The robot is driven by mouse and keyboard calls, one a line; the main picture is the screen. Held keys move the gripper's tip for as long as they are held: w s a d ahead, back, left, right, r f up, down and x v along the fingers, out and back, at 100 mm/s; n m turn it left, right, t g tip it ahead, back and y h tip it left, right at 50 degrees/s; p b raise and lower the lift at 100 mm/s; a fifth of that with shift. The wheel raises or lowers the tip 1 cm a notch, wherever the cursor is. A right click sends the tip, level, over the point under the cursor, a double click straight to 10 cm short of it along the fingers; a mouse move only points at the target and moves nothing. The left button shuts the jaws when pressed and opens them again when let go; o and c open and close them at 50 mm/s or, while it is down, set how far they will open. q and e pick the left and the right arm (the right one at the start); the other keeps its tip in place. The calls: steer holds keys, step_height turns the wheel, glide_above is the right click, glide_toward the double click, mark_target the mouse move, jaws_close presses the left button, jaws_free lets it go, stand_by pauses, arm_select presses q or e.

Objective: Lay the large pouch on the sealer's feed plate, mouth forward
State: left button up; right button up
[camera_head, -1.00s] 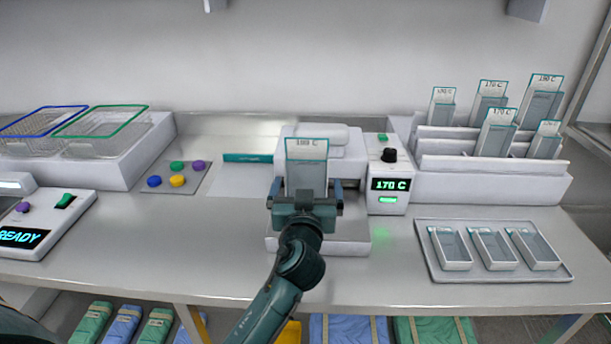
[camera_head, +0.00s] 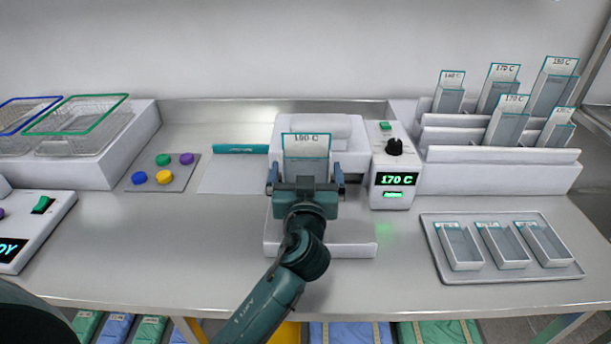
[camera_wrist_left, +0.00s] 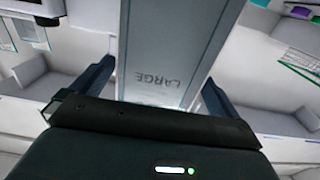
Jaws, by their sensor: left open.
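The large pouch (camera_head: 306,165) has a clear body and a white, teal-edged label reading 180 or 190 C. In the head view it lies over the white sealer (camera_head: 350,160), label end away from me. My left gripper (camera_head: 305,182) is at its near end, with a finger on each side. In the left wrist view the pouch (camera_wrist_left: 170,50), marked LARGE, runs between the spread fingers (camera_wrist_left: 155,88), which look apart from its edges. The feed plate (camera_head: 350,250) shows only in front; the arm hides the rest. I cannot tell whether the pouch rests flat. My right gripper is out of view.
The sealer's control box (camera_head: 393,180) reads 170 C. A rack (camera_head: 500,178) of several labelled pouches and a tray (camera_head: 436,262) with three small boxes are to the right. A button pad (camera_head: 195,182), wire baskets (camera_head: 85,125) and another device (camera_head: 40,225) are left.

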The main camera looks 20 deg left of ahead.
arm_select(q)
steer(key=shift+c, duration=0.2)
steer(key=c, duration=0.8)
